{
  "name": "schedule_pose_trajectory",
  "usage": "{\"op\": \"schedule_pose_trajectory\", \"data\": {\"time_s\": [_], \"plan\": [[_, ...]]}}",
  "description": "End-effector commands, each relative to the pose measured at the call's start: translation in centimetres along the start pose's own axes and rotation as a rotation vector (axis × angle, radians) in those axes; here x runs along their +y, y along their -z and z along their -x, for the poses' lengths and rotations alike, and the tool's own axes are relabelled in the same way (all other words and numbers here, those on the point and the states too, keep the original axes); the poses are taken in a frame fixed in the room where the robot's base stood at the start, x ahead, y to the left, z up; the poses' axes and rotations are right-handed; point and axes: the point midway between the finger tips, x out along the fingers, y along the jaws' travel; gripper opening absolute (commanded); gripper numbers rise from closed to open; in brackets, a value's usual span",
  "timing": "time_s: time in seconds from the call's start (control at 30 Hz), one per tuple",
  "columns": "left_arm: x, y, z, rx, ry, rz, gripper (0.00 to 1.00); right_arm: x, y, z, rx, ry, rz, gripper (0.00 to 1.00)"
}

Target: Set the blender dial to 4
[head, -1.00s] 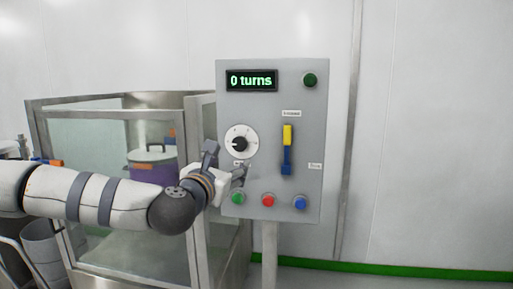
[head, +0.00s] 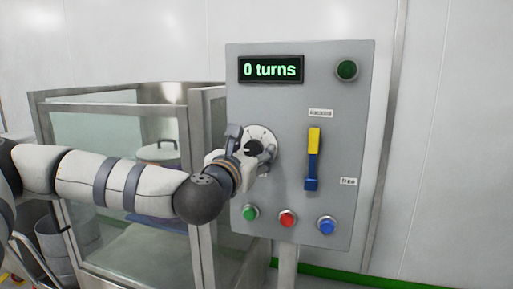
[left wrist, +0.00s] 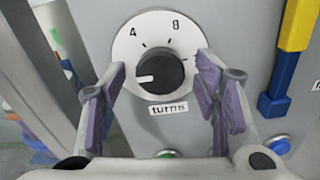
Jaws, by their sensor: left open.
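The blender dial is a black knob on a round white face with tick marks, on the grey panel (head: 300,215). In the head view the dial (head: 268,136) is partly covered by my left gripper (head: 251,152). In the left wrist view the black knob (left wrist: 160,68) sits ahead, between the spread fingers of my left gripper (left wrist: 160,92). The numbers 4 and 8 show above the knob. Its white mark points left, below the 4. A "turns" label (left wrist: 168,108) is under the dial. The panel display (head: 271,69) reads "0 turns". I cannot tell whether the fingers touch the dial.
Right of the dial is a yellow and blue lever (head: 313,150). Green (head: 250,212), red (head: 287,218) and blue (head: 326,225) buttons line the panel's lower part. A green lamp or button (head: 346,70) is at top right. A glass-walled enclosure (head: 110,135) holding a lidded vessel stands left.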

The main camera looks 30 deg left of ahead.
Motion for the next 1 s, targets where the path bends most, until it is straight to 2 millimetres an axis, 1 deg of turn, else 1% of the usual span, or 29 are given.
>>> {"op": "schedule_pose_trajectory", "data": {"time_s": [0.27,0.3,0.47,0.5,0.77,1.0], "plan": [[-0.01,-0.03,0.08,0.0,0.0,0.0,0.56,0.02,-0.06,0.0,-0.002,0.0,-0.001,0.0],[-0.01,-0.02,0.07,0.0,0.0,0.0,0.54,0.02,-0.07,0.0,-0.002,0.0,-0.001,0.0],[-0.01,-0.02,0.07,0.0,0.0,0.0,0.18,0.02,-0.06,-0.01,-0.001,0.0,-0.001,0.0],[-0.01,-0.01,0.06,0.0,0.0,0.0,0.09,0.02,-0.06,-0.01,-0.001,0.0,-0.001,0.0],[0.0,-0.08,0.07,-0.001,-0.001,-0.014,0.08,0.01,0.04,0.1,0.002,0.0,-0.001,0.0],[0.08,-0.28,0.11,-0.003,-0.002,-0.118,0.08,-0.01,0.52,0.7,0.024,0.001,0.0,0.0]]}}
